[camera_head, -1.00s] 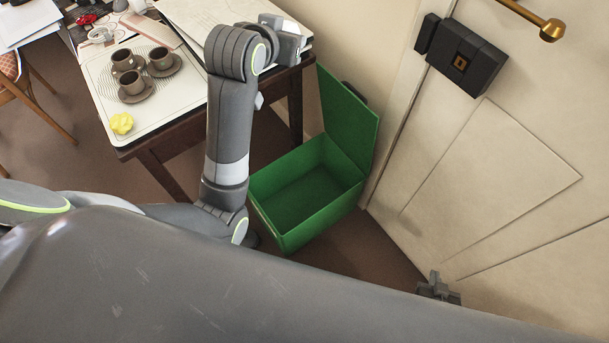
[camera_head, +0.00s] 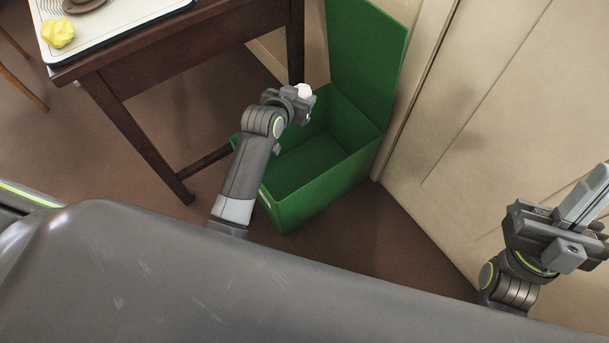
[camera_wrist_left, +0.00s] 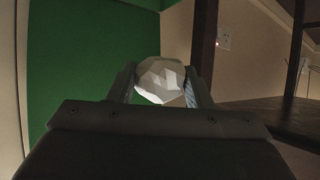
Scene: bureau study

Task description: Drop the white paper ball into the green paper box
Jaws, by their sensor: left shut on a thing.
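The white paper ball (camera_wrist_left: 160,80) is faceted and sits between the two fingers of my left gripper (camera_wrist_left: 158,86) in the left wrist view. In the head view the ball (camera_head: 304,90) shows as a small white shape at the tip of my left gripper (camera_head: 300,98), which is shut on it. The green paper box (camera_head: 330,205) stands open on the floor, its lid (camera_head: 366,60) raised at the back. The left gripper is by the box's back left rim; its exact height is unclear. My right gripper (camera_head: 580,212) is at the right, its fingers partly cut off by the frame edge.
A dark wooden table (camera_head: 190,52) stands left of the box, with a yellow crumpled ball (camera_head: 58,32) on its white mat (camera_head: 120,24). A cream door (camera_head: 500,120) is close on the right of the box. Brown floor is clear in front.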

